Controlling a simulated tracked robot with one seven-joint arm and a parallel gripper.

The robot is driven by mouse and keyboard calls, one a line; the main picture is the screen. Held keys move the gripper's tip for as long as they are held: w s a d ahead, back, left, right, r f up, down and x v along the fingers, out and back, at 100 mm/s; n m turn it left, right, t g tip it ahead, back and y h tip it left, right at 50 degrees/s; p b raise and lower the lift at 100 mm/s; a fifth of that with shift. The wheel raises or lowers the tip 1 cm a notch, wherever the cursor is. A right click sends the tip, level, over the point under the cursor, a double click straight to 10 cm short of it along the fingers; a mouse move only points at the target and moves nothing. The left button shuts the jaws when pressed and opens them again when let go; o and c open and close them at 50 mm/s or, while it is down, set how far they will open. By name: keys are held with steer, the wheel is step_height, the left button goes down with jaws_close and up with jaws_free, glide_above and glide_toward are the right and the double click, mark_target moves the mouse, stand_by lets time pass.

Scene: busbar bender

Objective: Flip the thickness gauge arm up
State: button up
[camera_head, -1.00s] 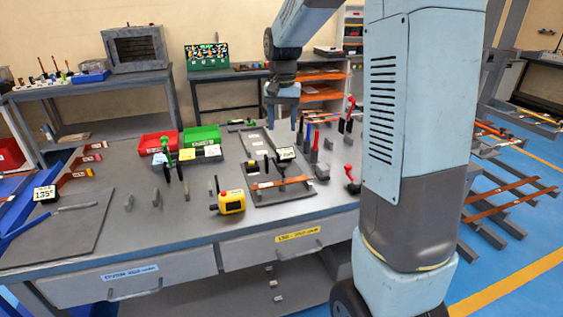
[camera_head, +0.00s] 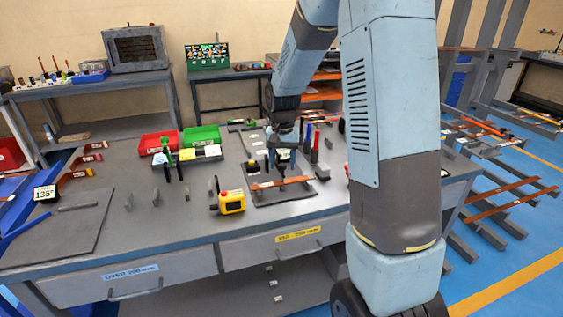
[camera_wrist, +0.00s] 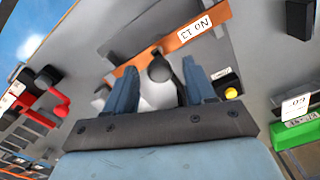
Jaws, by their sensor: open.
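My gripper (camera_head: 282,160) is open and points down over the gauge station on the bench. In the wrist view its two blue fingers (camera_wrist: 160,82) stand on either side of a dark round knob (camera_wrist: 160,68) with a pale rounded body below it. The knob appears to belong to the thickness gauge arm, but the gripper hides most of the gauge and I cannot tell whether the fingers touch it. A copper bar (camera_head: 281,183) lies just in front of the gripper; it also crosses the wrist view (camera_wrist: 185,40) with a white label on it.
A yellow box with a red button (camera_head: 232,202) stands left of the copper bar. Red (camera_head: 158,143) and green (camera_head: 201,136) bins sit behind. Red-handled clamps (camera_wrist: 50,108) show at the wrist view's left. The bench front (camera_head: 190,230) is clear.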

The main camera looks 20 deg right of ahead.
steer(key=shift+f, duration=0.1)
steer(key=shift+c, duration=0.3)
jaws_close()
